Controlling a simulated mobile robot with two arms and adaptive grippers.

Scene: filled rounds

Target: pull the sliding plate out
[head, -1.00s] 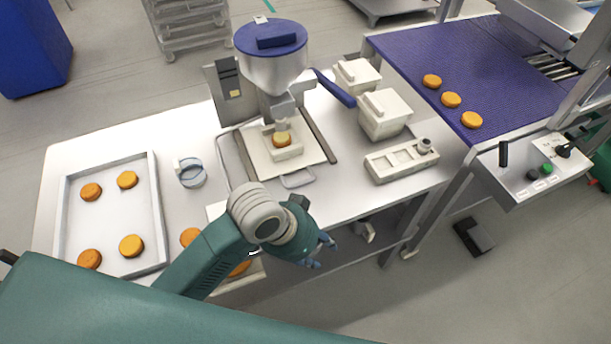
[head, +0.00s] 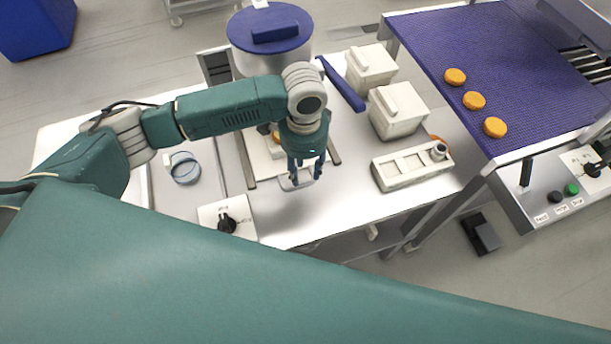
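The sliding plate (head: 262,168) is a pale flat plate between two dark rails under the hopper machine (head: 270,62) with the blue lid. A metal loop handle (head: 287,185) sticks out at its front edge. An orange round (head: 276,138) shows partly on the plate, and my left arm hides much of the rest. My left gripper (head: 305,177) points down at the handle, its fingers apart. I cannot tell whether the fingers touch the bar or straddle it. My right gripper is out of view.
A clear ring (head: 185,168) and a white box with a black knob (head: 227,224) stand to the left. Two white lidded boxes (head: 397,110) and a slotted holder (head: 412,166) stand to the right. A blue conveyor (head: 520,75) carries orange rounds. The bench front below the handle is clear.

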